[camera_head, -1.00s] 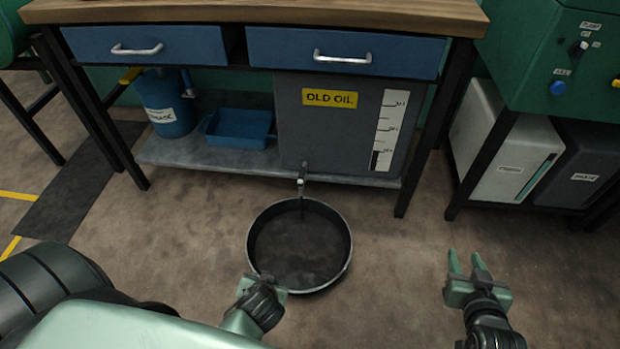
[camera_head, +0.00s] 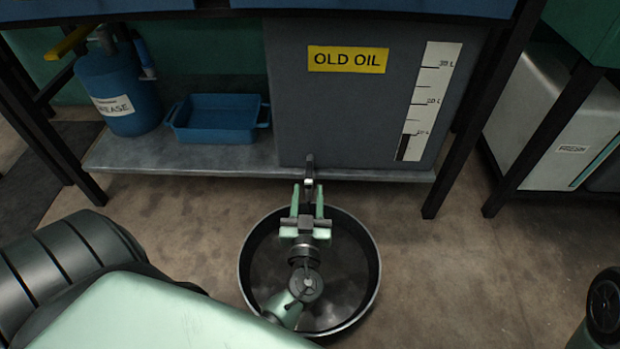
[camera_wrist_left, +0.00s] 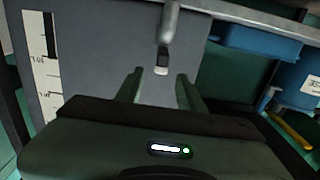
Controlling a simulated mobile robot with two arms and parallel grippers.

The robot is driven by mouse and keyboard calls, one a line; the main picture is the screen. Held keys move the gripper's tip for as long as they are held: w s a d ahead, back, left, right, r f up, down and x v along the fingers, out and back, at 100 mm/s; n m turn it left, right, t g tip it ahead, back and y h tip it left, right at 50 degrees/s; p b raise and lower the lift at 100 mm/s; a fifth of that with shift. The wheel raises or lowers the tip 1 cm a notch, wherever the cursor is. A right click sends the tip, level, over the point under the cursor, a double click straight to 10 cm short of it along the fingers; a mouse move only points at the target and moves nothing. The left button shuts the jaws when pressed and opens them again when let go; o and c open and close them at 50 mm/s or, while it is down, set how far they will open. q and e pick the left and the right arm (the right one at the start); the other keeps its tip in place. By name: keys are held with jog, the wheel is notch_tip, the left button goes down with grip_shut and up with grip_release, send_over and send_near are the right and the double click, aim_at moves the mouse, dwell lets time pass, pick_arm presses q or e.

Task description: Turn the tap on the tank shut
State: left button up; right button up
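The grey tank (camera_head: 290,105) labelled OLD OIL stands on the low shelf. Its small tap (camera_head: 309,170) sticks out at the bottom front edge; a pale metal piece shows at its lower end. My left gripper (camera_head: 309,192) is open and empty, its two fingers pointing at the tap from the front. In the left wrist view the tap (camera_wrist_left: 163,55) lies ahead, roughly centred between the spread fingers (camera_wrist_left: 161,88), apparently just beyond their tips. I cannot tell if they touch it. The tap's handle position is too small to tell. My right gripper is out of view.
A round black pan (camera_head: 246,275) sits on the floor below my left gripper. A blue tray (camera_head: 217,118) and a blue grease can (camera_head: 120,90) stand on the shelf (camera_head: 180,160) left of the tank. Dark bench legs (camera_head: 462,150) flank it.

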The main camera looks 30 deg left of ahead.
aim_at(308, 183)
pick_arm(q)
jog(key=x, duration=0.5)
jog(key=shift+w+a, duration=0.1)
jog(key=shift+w, duration=0.05)
grip_shut()
